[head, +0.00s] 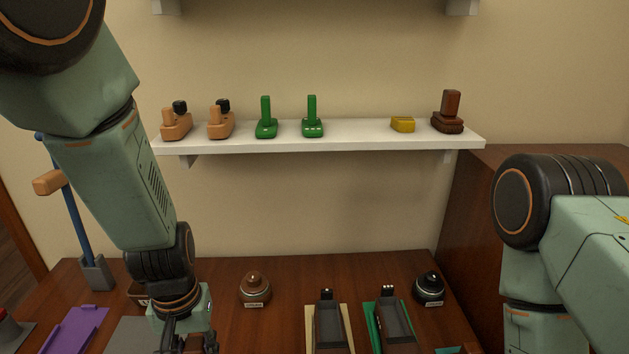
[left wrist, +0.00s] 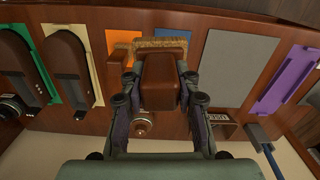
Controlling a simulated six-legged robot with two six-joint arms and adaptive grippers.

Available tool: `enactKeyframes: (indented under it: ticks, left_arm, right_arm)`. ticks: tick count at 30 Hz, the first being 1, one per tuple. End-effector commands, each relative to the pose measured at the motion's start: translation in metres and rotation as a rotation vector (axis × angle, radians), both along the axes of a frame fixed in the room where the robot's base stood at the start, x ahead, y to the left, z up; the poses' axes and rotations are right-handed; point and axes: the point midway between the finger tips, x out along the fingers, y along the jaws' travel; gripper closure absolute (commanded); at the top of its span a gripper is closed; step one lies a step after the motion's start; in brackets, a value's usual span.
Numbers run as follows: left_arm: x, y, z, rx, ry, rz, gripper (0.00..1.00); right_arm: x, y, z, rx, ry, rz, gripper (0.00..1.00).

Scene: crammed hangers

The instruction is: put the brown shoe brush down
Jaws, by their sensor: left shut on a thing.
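The brown shoe brush (left wrist: 161,80) is between the fingers of my left gripper (left wrist: 160,100) in the left wrist view. Its tan bristles (left wrist: 160,46) are at the far end, over or near a blue mat (left wrist: 172,34); whether they touch it I cannot tell. My left gripper is shut on the brush. In the head view the left gripper (head: 186,338) is low over the table at the bottom edge, and the brush is hardly visible there. My right arm shows at the right, but its gripper is out of view.
An orange mat (left wrist: 119,39) with a brown block lies beside the blue mat. Two dark shoes (head: 329,326) stand on cream and green mats. Round jars (head: 255,289) line the back; a shelf (head: 350,134) is above.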

Motion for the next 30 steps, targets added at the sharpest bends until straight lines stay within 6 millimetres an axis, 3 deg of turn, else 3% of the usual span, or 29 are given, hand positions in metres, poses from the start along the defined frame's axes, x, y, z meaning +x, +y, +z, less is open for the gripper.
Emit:
enactKeyframes:
  ticks: [4,9,13,16,19,24,27,30]
  left_arm:
    - [0.0,-0.009,0.034,0.002,-0.008,-0.139,1.0]
    - [0.01,-0.011,0.068,0.0,-0.006,-0.151,1.0]
    - [0.014,-0.011,0.074,-0.001,0.001,-0.155,1.0]
    - [0.008,-0.011,0.056,0.0,0.005,-0.146,1.0]
    - [0.005,-0.007,0.02,-0.002,0.008,-0.148,1.0]
    - [0.02,0.012,-0.035,-0.006,0.002,-0.257,1.0]
    - [0.033,0.023,-0.049,-0.004,-0.002,-0.332,1.0]
    - [0.049,0.032,-0.05,0.0,-0.005,-0.411,1.0]
  right_arm:
    - [0.0,0.0,0.0,0.0,0.0,0.0,0.46]
    - [0.0,0.0,0.0,0.0,0.0,0.0,0.46]
    - [0.0,0.0,-0.001,0.0,0.0,0.0,0.46]
    - [0.0,0.0,-0.009,0.0,0.0,0.0,0.46]
    - [0.0,0.0,-0.023,0.0,0.0,0.0,0.46]
    - [0.0,0.0,-0.044,0.0,0.001,0.0,0.46]
    - [0.0,0.0,-0.048,0.0,0.0,0.0,0.46]
    - [0.0,0.0,-0.048,0.0,0.0,0.0,0.46]
